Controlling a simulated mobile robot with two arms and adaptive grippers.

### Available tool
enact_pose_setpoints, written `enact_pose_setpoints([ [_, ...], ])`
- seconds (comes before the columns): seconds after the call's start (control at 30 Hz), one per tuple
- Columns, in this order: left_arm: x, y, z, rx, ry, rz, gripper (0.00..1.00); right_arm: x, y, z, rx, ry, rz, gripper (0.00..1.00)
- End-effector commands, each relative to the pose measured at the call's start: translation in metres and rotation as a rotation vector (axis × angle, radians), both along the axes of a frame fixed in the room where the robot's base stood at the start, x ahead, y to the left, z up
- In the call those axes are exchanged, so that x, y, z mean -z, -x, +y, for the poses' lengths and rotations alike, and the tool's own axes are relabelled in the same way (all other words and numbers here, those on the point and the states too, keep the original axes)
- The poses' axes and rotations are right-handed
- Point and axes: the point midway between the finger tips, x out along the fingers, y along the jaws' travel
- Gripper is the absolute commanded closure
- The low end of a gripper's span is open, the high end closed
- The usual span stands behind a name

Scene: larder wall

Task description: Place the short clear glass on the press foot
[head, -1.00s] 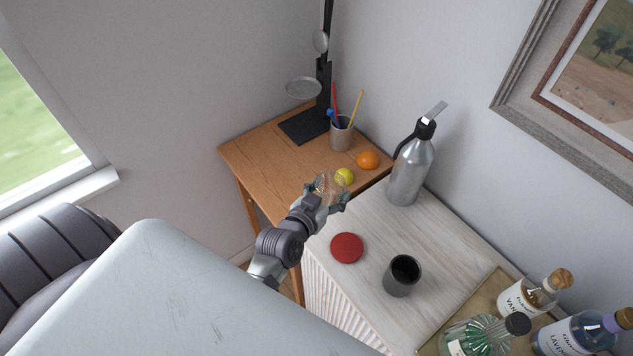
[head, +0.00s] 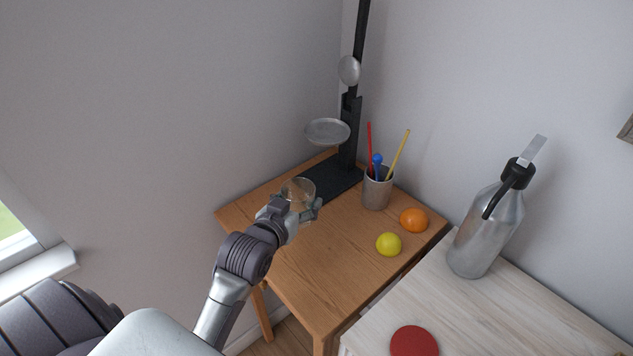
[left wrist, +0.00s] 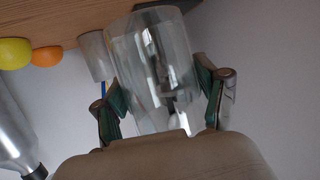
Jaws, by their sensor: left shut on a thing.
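My left gripper (head: 295,208) is shut on the short clear glass (head: 301,188) and holds it over the wooden table, near the front left corner of the press foot. The left wrist view shows the glass (left wrist: 154,70) between the two green-padded fingers. The press foot (head: 332,184) is a flat black plate at the back of the table, partly hidden behind the glass. A black upright rises from it and carries a round metal dish (head: 327,131) above the plate. I cannot tell the gap between the glass and the plate. My right gripper is not in view.
A grey cup (head: 377,194) with pencils stands right of the press foot. An orange (head: 414,220) and a lime-yellow fruit (head: 388,244) lie in front of it. A metal siphon bottle (head: 488,232) and a red disc (head: 414,341) are on the pale cabinet. The table's front is clear.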

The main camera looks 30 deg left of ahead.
Motion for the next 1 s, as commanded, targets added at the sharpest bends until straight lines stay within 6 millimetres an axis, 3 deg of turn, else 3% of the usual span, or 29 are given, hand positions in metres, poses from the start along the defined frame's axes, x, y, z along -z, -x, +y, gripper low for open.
enact_pose_setpoints([
  [0.13, 0.001, -0.005, 0.004, -0.011, 0.0, -0.004, 0.74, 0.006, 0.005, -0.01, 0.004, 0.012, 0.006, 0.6],
  [0.23, -0.003, -0.022, 0.007, -0.012, 0.0, -0.007, 0.74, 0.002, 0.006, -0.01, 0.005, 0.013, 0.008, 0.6],
  [0.6, -0.004, -0.121, 0.02, -0.011, 0.0, -0.005, 0.74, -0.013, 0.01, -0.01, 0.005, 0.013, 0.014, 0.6],
  [0.8, -0.002, -0.164, 0.026, -0.011, 0.0, -0.004, 0.74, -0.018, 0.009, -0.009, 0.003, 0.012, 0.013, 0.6],
  [1.0, 0.003, -0.178, 0.028, -0.011, 0.001, -0.001, 0.74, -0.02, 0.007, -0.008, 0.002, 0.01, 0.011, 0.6],
])
